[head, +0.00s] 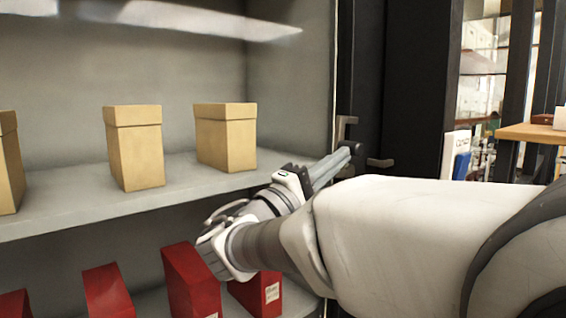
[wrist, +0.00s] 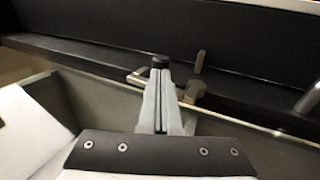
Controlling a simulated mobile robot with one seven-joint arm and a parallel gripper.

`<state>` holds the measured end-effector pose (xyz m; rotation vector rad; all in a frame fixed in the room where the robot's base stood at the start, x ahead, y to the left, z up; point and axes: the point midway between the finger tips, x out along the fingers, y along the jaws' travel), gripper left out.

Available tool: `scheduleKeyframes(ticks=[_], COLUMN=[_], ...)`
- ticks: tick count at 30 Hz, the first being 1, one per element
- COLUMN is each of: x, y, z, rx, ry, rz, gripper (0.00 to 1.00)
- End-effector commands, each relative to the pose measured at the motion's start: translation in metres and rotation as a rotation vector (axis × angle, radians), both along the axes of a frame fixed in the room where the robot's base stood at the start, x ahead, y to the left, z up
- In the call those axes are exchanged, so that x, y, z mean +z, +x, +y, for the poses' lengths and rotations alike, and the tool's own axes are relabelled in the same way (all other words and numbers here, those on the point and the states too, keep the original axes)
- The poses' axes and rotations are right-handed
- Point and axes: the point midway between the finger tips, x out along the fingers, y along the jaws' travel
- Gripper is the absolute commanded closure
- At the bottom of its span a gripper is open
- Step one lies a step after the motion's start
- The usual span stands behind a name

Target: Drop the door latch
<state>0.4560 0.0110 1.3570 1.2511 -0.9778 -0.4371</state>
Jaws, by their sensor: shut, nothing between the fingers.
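The door latch (head: 380,162) is a small metal lever on the dark door frame, partly hidden behind my fingers in the head view. An upright metal bracket (head: 345,122) stands just above and left of it. My gripper (head: 353,152) is shut and empty, its fingertips in front of the latch. In the wrist view my fingertips (wrist: 160,63) cover the middle of the latch. One end of the latch (wrist: 137,77) shows left of them, with a metal block and a short peg (wrist: 199,61) on the right. I cannot tell whether the fingers touch it.
A grey cabinet shelf (head: 70,212) holds several tan boxes (head: 226,140), with red boxes (head: 190,283) below. The cabinet side wall is close to my wrist. The dark door (head: 412,85) is at the right, and a wooden table (head: 530,133) stands beyond. A metal bar (wrist: 309,97) shows at right in the wrist view.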

Motion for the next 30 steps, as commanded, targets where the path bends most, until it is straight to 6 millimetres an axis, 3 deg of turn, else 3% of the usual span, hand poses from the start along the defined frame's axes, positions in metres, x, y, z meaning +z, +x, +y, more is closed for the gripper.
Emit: scheduleKeyframes(ticks=[20,30], x=[0.010,0.030], y=[0.002,0.009], z=[-0.003,-0.013], rx=[0.000,0.000], ry=[0.081,0.260], rz=[0.056,0.183], gripper=[1.00,1.00])
